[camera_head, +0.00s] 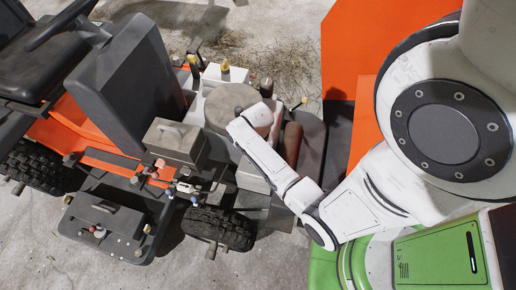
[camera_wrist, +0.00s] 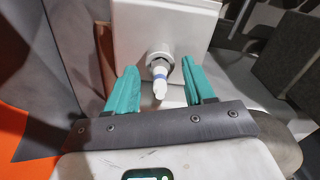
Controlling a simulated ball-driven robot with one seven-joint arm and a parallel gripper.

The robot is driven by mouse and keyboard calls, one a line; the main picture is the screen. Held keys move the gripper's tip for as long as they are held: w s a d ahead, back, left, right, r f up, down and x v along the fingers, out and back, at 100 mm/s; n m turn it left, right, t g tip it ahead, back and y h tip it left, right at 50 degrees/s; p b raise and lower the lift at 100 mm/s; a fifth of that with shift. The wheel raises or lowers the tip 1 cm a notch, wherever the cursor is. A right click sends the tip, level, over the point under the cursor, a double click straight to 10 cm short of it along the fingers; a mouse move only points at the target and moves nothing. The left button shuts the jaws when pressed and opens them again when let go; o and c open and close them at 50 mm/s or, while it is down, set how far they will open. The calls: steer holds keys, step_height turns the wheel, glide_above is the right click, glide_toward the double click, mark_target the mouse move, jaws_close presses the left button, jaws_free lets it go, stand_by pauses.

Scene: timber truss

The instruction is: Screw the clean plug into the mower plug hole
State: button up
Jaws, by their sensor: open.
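My gripper (camera_wrist: 158,68) is open, with one teal finger on each side of the plug. Gaps show on both sides, so the fingers look clear of it. In the head view, the orange and black mower (camera_head: 90,125) stands at the left, and my arm reaches over its right part. My fingers and the plug are hidden there.
A grey box with a handle (camera_head: 174,143) and a dark tray (camera_head: 104,222) with small parts lie near the mower's front. Several small bottles or caps stand behind. A tall orange panel (camera_head: 350,40) rises beside my arm. Concrete floor is free at lower left.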

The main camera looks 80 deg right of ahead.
steer(key=shift+f, duration=0.1)
steer(key=shift+c, duration=0.5)
jaws_close()
steer(key=c, duration=0.6)
jaws_free()
jaws_close()
